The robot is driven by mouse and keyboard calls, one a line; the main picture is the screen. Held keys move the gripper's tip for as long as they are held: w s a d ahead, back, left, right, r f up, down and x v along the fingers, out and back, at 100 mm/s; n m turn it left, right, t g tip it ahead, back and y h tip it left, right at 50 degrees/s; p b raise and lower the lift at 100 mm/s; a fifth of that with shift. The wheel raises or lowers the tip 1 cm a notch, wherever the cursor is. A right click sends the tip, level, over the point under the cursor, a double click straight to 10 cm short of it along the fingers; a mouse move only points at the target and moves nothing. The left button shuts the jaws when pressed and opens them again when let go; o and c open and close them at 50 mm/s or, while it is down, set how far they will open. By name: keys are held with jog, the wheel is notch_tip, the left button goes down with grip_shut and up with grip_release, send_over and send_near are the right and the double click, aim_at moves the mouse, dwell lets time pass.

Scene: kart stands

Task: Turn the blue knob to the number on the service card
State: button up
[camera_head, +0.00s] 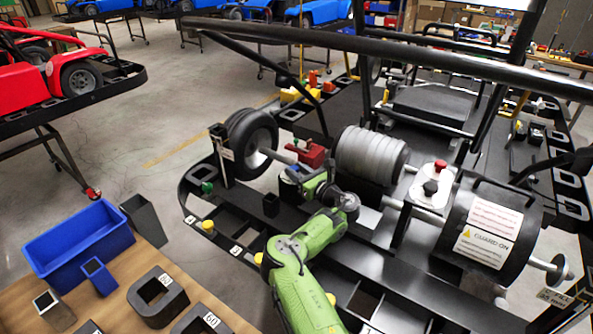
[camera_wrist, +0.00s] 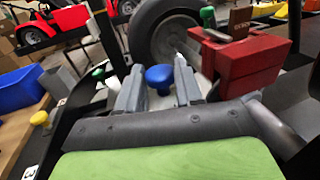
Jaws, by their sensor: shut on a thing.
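The blue knob (camera_wrist: 160,76) shows between my fingertips in the wrist view, with a round blue top. My gripper (camera_wrist: 159,86) is shut on it, one grey finger on each side. In the head view my green arm reaches over the black kart frame, and my gripper (camera_head: 302,180) is at the knob, which it mostly hides. The knob's pointer and any numbers around it are not readable. A sheet with red print (camera_head: 497,216) is on the black guard above a "GUARD ON" label; I cannot tell whether it is the service card.
A red block (camera_wrist: 235,62) stands close to the right of my fingers, with a black wheel (camera_head: 252,143) behind. A grey ribbed drum (camera_head: 371,156) is right of my gripper. A black bar (camera_head: 400,50) crosses above. A blue bin (camera_head: 78,240) stands at left.

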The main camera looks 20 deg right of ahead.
jog(key=shift+n+y, duration=0.3)
jog(key=shift+y, duration=0.1)
jog(key=o, duration=1)
jog(key=shift+d, duration=0.1)
